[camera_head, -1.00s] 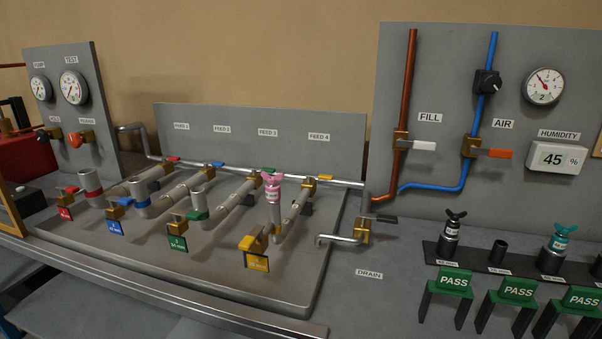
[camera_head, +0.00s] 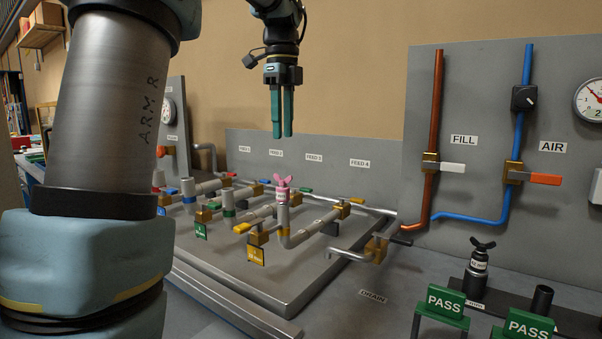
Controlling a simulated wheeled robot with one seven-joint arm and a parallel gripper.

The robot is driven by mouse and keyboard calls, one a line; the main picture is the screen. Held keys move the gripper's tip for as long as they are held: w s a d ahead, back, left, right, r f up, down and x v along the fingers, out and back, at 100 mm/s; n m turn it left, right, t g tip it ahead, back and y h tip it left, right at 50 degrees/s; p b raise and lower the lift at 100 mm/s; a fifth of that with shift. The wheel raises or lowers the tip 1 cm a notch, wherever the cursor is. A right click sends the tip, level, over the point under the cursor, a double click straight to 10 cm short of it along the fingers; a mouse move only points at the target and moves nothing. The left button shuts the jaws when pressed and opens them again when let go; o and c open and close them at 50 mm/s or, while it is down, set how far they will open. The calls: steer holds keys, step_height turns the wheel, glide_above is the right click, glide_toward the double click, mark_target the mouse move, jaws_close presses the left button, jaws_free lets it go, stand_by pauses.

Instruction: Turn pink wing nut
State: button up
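The pink wing nut (camera_head: 283,184) sits upright on top of the short vertical pipe of the yellow-tagged feed line, on the grey pipe board (camera_head: 322,262). Its two wings point up and apart. My gripper (camera_head: 282,134) hangs above the wing nut in the picture, fingers pointing down. There is a clear gap between the fingertips and the nut. The two green fingers are close together with a narrow gap between them and hold nothing. How far the gripper is from the nut in depth is hard to tell.
My arm (camera_head: 95,180) covers much of the left side. Pipes with coloured valve handles stand close around the nut. An upright panel with the FILL pipe (camera_head: 436,120) and AIR pipe (camera_head: 521,120) stands at right. A black wing-nut fitting (camera_head: 479,262) and green PASS stands (camera_head: 445,301) are front right.

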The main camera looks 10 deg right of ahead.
mark_target(283, 179)
step_height(283, 179, down, 9)
steer(key=shift+f, duration=0.2)
steer(key=shift+a, duration=0.1)
jaws_close()
stand_by(0.3)
